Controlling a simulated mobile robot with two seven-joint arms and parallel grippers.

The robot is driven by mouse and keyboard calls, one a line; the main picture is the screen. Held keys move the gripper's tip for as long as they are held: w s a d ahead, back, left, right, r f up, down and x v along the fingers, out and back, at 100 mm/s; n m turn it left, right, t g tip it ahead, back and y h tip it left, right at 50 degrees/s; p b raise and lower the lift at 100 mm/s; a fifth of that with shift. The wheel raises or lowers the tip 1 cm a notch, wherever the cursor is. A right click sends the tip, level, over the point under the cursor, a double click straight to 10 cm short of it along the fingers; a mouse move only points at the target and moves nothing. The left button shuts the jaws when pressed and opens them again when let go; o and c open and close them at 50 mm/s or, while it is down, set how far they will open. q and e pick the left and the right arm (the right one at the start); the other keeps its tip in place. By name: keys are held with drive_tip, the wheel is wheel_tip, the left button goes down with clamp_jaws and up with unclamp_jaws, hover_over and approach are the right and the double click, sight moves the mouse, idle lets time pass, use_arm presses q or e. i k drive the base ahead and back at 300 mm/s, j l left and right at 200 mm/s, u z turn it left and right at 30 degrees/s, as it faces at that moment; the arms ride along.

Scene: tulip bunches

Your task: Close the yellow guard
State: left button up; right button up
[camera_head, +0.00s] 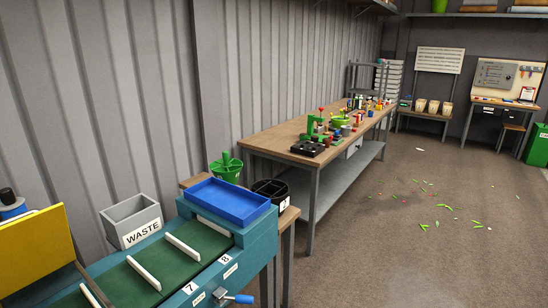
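The yellow guard (35,252) is a flat yellow panel at the left edge of the head view. It stands tilted up above the near left end of a teal machine (245,240). The left part of the guard is cut off by the picture's edge, so I cannot see its whole hinge. The machine has a green belt (130,284) with white slats across it, and the number plates 7 and 8 show on its front side. A blue-handled lever (238,299) sticks out at the machine's front. Neither of my grippers shows in this view.
A grey WASTE bin (131,221) stands behind the belt, and a blue tray (228,201) sits at the machine's far end. A long workbench (285,140) runs along the wall. The floor (400,250) to the right is open, with scattered green leaf bits.

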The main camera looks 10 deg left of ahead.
sight(35, 243)
drive_tip(key=u, duration=1.9)
